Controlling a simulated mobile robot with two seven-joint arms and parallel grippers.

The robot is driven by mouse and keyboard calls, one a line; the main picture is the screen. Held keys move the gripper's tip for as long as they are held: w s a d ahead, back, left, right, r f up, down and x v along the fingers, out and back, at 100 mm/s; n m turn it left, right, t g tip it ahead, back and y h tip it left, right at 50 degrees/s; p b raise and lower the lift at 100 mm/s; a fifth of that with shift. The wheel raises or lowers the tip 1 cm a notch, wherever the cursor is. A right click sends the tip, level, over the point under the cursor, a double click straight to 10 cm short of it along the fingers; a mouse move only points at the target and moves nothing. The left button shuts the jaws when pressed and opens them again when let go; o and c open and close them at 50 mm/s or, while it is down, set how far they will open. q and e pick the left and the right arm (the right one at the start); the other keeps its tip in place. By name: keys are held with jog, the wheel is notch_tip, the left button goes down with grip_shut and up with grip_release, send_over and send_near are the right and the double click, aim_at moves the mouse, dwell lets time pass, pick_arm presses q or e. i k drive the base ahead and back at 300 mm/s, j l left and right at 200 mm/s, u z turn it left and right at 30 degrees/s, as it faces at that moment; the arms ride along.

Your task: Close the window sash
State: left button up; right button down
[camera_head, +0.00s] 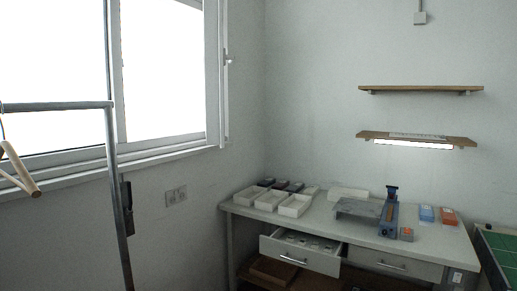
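The white-framed window (115,160) fills the upper left wall, its panes bright white. At its right end a narrow white sash (223,95) shows nearly edge-on, standing out from the frame, so it appears swung open. A small handle (228,58) sits on the sash's edge. The sash's upper end runs out of the picture. Neither of my grippers is in view.
A metal rail stand (113,180) with a wooden hanger (18,170) stands at left before the window. A workbench (340,240) fills the lower right, with trays (270,200), a blue press (389,215) and an open drawer (300,256). Two shelves (420,88) hang above.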

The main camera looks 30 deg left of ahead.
aim_at(214, 53)
jog(key=i+u, duration=0.3)
jog(key=i+l+u, duration=0.3)
jog(key=i, duration=0.2)
jog(key=i+l+u, duration=0.6)
jog(key=u, duration=0.15)
jog(key=i+l+u, duration=0.45)
